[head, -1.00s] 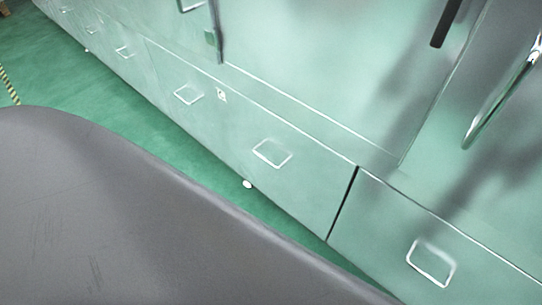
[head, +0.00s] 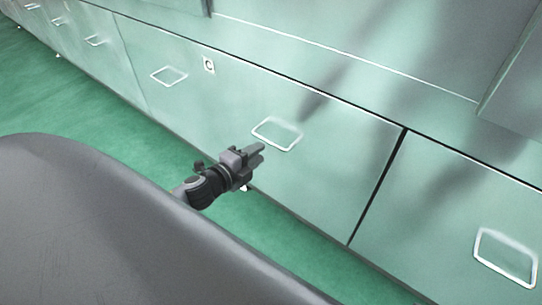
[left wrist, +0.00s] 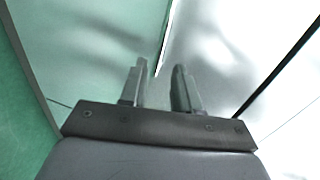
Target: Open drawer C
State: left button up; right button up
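Drawer C (head: 330,150) is a wide pale green metal front that looks shut, with a small white "C" label (head: 209,65) near its top. It has two flat, light rectangular handles: a left handle (head: 168,76) and a right handle (head: 277,134). My left gripper (head: 262,152) is in front of the drawer, just below and left of the right handle in the head view, holding nothing. In the left wrist view its two fingers (left wrist: 159,84) are apart with an empty gap, and a bright edge shows beyond them. Contact with the handle cannot be told. My right gripper is not in view.
Another drawer (head: 440,215) with its own handle (head: 506,258) adjoins on the right, past a dark seam. More drawer fronts run off at the upper left. The green floor (head: 90,110) is clear along the cabinet.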

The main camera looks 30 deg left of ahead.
aim_at(271, 143)
pick_arm(q)
jog(key=shift+m, duration=0.3)
jog(key=shift+a+b+x, duration=0.1)
jog(key=shift+b+x, duration=0.4)
jog(key=shift+x, duration=1.45)
jog(key=shift+a+b+x, duration=0.15)
jog(key=shift+b+x, duration=0.3)
jog(key=shift+x, duration=1.5)
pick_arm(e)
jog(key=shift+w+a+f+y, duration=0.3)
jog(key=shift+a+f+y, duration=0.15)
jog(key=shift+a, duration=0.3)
pick_arm(q)
grip_shut()
